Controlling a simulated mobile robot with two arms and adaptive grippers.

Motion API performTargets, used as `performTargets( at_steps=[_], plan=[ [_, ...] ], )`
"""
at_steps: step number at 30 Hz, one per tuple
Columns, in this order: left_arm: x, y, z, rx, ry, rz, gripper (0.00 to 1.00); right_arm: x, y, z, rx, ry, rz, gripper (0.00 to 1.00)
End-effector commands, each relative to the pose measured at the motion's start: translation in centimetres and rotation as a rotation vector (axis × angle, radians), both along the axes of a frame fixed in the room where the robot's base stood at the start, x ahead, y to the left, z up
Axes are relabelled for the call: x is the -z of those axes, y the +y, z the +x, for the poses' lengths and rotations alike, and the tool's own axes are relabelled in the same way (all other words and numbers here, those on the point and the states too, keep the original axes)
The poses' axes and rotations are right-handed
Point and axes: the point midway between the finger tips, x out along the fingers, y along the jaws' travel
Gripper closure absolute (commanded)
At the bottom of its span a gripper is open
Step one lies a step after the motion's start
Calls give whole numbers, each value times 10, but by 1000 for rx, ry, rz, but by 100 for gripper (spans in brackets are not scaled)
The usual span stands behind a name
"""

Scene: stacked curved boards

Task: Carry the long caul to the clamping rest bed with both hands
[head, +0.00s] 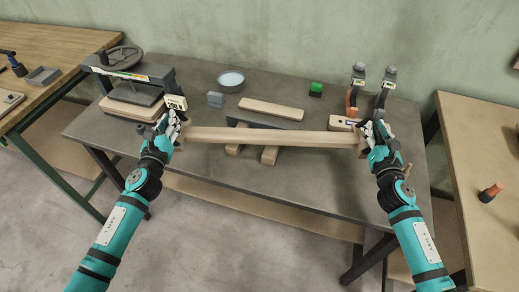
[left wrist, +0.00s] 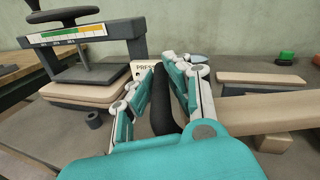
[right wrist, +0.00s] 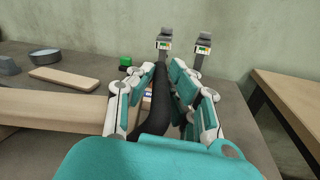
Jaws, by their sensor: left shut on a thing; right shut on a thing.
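The long caul (head: 270,136), a pale straight wooden bar, spans between my two grippers in the head view, looking roughly level. My left gripper (head: 176,122) is shut at its left end, on a black grip (left wrist: 162,105) seen between the fingers in the left wrist view. My right gripper (head: 366,133) is shut at its right end, on a similar black grip (right wrist: 157,105). I cannot tell for certain which part is the clamping rest bed.
On the grey table (head: 310,190), a shorter board (head: 271,109) lies behind the caul by a dark bar. A press (head: 130,80) stands left, two clamps (head: 386,85) at back right. A round dish (head: 231,81) and green-topped block (head: 315,89) sit behind. The front table strip is clear.

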Motion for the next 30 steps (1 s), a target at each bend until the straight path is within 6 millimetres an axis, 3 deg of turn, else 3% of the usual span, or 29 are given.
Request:
performTargets(
  at_steps=[16, 30],
  plan=[
    [5, -1, 0, 4, -3, 0, 100, 4, 2, 0, -4, -4, 1, 100],
    [36, -1, 0, 4, -3, 0, 100, 36, 2, 0, -4, -4, 1, 100]
  ],
)
